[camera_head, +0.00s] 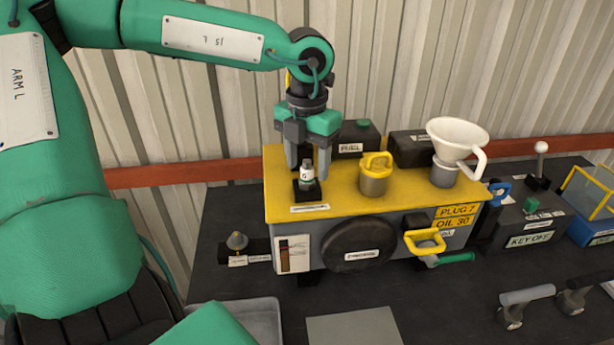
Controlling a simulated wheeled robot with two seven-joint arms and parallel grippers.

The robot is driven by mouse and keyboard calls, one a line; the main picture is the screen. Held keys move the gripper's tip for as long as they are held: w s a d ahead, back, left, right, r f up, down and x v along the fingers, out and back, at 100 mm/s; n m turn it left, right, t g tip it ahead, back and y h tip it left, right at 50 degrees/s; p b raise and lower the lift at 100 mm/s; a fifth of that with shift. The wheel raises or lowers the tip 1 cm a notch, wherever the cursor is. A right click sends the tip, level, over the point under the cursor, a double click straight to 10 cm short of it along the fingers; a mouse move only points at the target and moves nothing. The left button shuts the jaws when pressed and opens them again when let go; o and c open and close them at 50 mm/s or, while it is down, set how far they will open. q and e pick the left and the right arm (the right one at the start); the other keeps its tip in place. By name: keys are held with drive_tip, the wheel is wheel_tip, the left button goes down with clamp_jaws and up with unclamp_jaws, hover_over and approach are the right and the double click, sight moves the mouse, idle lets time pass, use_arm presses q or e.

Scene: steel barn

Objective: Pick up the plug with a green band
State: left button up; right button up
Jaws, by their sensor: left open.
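The plug with a green band (307,173) is small and white with a dark top. It stands upright in a black holder (308,191) at the left end of the yellow-topped engine box (340,203). My left gripper (307,164) points straight down over it from above. Its two grey fingers are open, one to the left and one to the right of the plug. I cannot tell whether either finger touches it. My right gripper is not in view.
A yellow-handled cap (375,174) and a white funnel (457,138) stand on the box to the right. A dark fuel box (358,140) is close behind the gripper. Another plug-like piece (237,241) sits at lower left. A grey plate (355,327) lies in front.

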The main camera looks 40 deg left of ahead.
sight(307, 178)
use_arm(q)
drive_tip(key=shift+w+a+f+p, duration=0.15)
drive_tip(key=shift+f+p, duration=0.2)
drive_tip(key=shift+f, duration=1.2)
drive_tip(key=c, duration=0.9)
drive_tip(key=shift+c, duration=1.2)
